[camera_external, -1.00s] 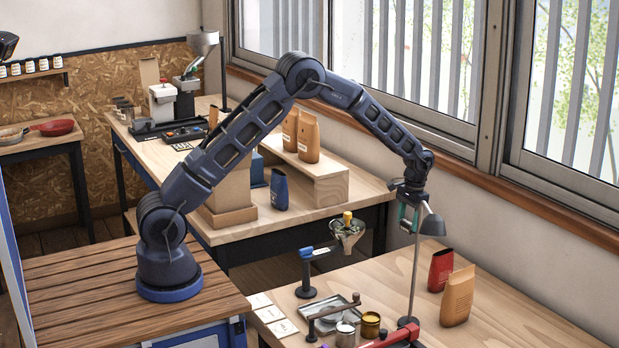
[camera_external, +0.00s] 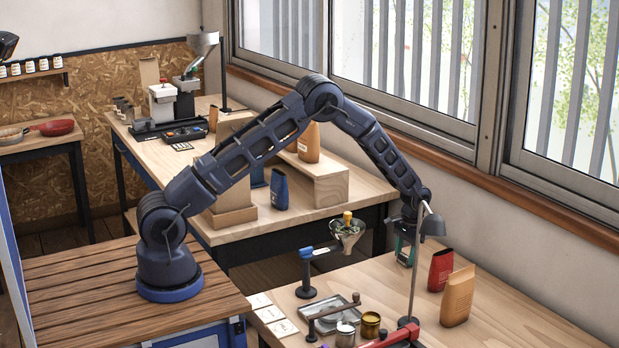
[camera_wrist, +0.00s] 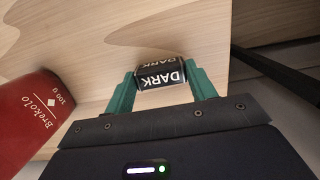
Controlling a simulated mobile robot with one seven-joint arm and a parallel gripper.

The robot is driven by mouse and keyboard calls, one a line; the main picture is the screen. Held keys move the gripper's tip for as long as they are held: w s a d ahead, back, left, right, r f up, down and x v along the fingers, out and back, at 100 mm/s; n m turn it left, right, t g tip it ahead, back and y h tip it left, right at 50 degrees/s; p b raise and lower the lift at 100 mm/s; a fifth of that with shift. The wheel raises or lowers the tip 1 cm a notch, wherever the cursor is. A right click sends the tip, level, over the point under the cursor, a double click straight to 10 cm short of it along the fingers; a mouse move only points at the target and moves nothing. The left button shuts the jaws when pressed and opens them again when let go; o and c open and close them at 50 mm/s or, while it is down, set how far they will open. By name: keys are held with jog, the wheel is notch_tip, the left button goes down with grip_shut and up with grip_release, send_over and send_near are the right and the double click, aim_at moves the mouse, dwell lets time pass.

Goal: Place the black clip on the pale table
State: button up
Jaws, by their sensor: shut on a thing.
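The black clip (camera_wrist: 160,73), a small dark piece lettered "DARK" in white, sits between the two teal fingertips of my gripper (camera_wrist: 161,86) in the wrist view. My gripper (camera_external: 404,252) is shut on it, over the pale table (camera_external: 520,315) in the external view, behind the lamp's thin pole. The clip is too small to make out there. In the wrist view the pale wood (camera_wrist: 200,22) lies beyond the clip; I cannot tell whether the clip touches it.
A red bag (camera_external: 441,269) and an orange bag (camera_external: 457,297) stand close to the right of my gripper. The lamp pole (camera_external: 413,285) stands in front of it. A dripper stand (camera_external: 306,275), metal tins (camera_external: 370,324) and a tray are on the left. The table's right part is clear.

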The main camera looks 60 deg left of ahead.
jog(key=o, duration=0.9)
jog(key=shift+o, duration=0.2)
notch_tip(320, 180, up, 12)
jog(key=w, duration=0.1)
jog(key=s+a+r+t, duration=0.1)
jog(key=s+a+r, duration=0.3)
jog(key=s+r, duration=0.85)
jog(key=s+a+r+t, duration=0.25)
jog(key=s+r, duration=0.65)
jog(key=r, duration=0.7)
jog(key=s+a+r, duration=0.2)
jog(key=s+r, duration=0.1)
jog(key=s, duration=0.5)
jog(key=s+a+r, duration=0.1)
jog(key=s+r, duration=0.2)
jog(key=s, duration=0.5)
jog(key=s+a+f+t, duration=0.1)
jog(key=s, duration=0.7)
jog(key=s+a+f+t, duration=0.1)
jog(key=s, duration=0.7)
jog(key=shift+s+f, duration=0.3)
jog(key=shift+s, duration=0.1)
